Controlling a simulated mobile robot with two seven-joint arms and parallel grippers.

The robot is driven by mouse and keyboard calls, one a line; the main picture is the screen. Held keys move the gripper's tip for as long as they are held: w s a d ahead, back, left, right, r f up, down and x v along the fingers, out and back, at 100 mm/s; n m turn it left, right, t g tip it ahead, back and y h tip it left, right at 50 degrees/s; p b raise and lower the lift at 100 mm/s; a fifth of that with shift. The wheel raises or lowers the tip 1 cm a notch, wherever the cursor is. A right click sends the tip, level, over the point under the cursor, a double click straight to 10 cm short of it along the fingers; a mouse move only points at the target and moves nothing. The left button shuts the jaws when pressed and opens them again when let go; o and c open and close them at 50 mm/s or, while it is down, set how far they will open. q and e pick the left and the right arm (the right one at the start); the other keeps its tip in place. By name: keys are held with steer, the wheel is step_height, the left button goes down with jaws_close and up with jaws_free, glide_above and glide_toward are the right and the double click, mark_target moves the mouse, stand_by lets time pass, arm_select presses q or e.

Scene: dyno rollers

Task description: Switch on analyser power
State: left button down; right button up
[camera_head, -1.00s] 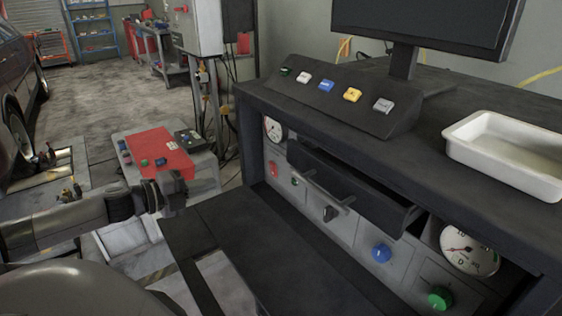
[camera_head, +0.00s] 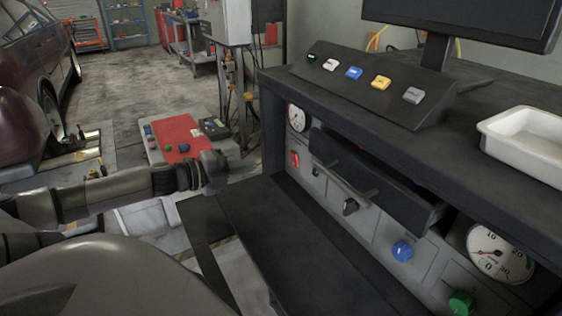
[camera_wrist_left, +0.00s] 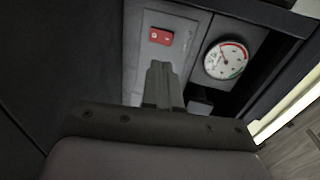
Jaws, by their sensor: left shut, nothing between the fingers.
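The analyser's red power switch (camera_head: 294,159) is on the grey front panel under the dark desk top, at the panel's left end. In the left wrist view the red rocker switch (camera_wrist_left: 160,36) shows just beyond my fingertips. My left gripper (camera_head: 248,165) reaches in from the left and stops short of the panel in the head view. Its fingers (camera_wrist_left: 161,68) are shut together and empty, pointing at the panel just below the switch. A gap to the switch seems to remain, though its depth is hard to judge. My right gripper is not in view.
A round gauge (camera_head: 297,118) sits beside the switch. A black drawer (camera_head: 370,180) stands partly open, with a dark knob (camera_head: 350,206), blue knob (camera_head: 402,251) and green knob (camera_head: 461,302) below. A flat dark shelf (camera_head: 275,225) lies in front. A red-topped cart (camera_head: 185,140) stands behind my arm.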

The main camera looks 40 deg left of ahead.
mark_target(293, 155)
arm_select(q)
steer(key=shift+b+x, duration=0.95)
steer(key=shift+x, duration=0.95)
steer(key=shift+b+x, duration=0.4)
steer(key=shift+x, duration=0.8)
steer(key=shift+w+d+r+p, duration=0.15)
steer(key=shift+w+d+p, duration=0.05)
steer(key=shift+w, duration=0.55)
steer(key=shift+w+d+r+p, duration=0.15)
steer(key=shift+w+d+p, duration=0.05)
steer(key=shift+w, duration=0.55)
steer(key=shift+w+d, duration=0.15)
steer(key=shift+w, duration=0.3)
